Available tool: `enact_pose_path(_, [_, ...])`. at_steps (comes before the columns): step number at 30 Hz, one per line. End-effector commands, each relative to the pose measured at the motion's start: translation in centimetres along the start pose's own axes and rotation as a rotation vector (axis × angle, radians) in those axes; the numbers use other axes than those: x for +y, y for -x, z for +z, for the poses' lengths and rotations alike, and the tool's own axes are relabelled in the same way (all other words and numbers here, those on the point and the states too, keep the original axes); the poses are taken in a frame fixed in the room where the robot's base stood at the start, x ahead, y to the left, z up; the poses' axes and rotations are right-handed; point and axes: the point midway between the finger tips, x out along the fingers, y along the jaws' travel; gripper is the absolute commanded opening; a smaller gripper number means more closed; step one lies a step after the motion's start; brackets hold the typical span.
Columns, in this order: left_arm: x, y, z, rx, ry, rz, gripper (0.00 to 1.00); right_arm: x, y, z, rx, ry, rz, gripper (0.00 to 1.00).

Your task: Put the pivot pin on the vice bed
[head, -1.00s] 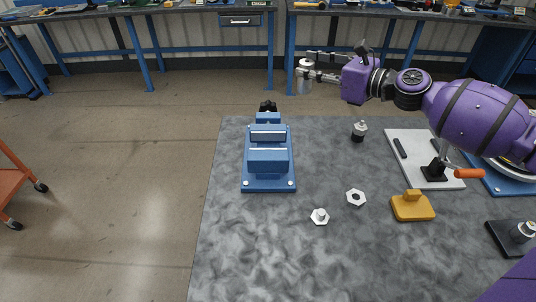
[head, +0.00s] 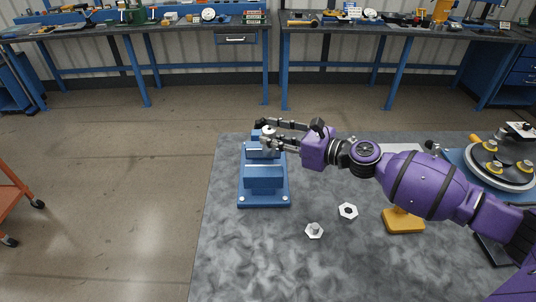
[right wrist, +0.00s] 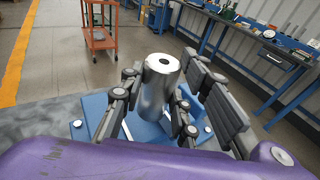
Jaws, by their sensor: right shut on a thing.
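The pivot pin is a silver metal cylinder with a hole in its top, shown in the right wrist view (right wrist: 158,88). In the head view only its pale top (head: 269,131) shows clearly. My right gripper (head: 266,138) is shut on the pin, which looks upright between its fingers. It is over the far part of the blue vice (head: 264,183), and the vice also shows below the pin in the right wrist view (right wrist: 93,106). I cannot tell whether the pin touches the vice bed. My left gripper is not in view.
A white hex piece with a stud (head: 314,231) and a hex nut (head: 348,211) lie right of the vice on the grey mat (head: 250,265). A yellow block (head: 404,222) sits partly under my right arm. The turntable (head: 502,165) stands far right.

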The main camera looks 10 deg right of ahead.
Motion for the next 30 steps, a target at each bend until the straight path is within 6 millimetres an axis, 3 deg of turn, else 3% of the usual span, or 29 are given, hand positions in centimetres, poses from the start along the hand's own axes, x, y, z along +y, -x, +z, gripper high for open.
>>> enact_pose_path(11, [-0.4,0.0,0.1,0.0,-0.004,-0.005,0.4,1.8,-1.2,-1.9,-0.006,0.001,-0.001,0.0])
enact_pose_path(18, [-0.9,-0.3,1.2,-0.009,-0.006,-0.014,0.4,2.0,-1.8,-5.3,-0.004,-0.003,-0.002,0.0])
enact_pose_path(30, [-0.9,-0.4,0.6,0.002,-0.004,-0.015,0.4,2.0,-1.8,-5.4,-0.007,0.002,-0.002,0.0])
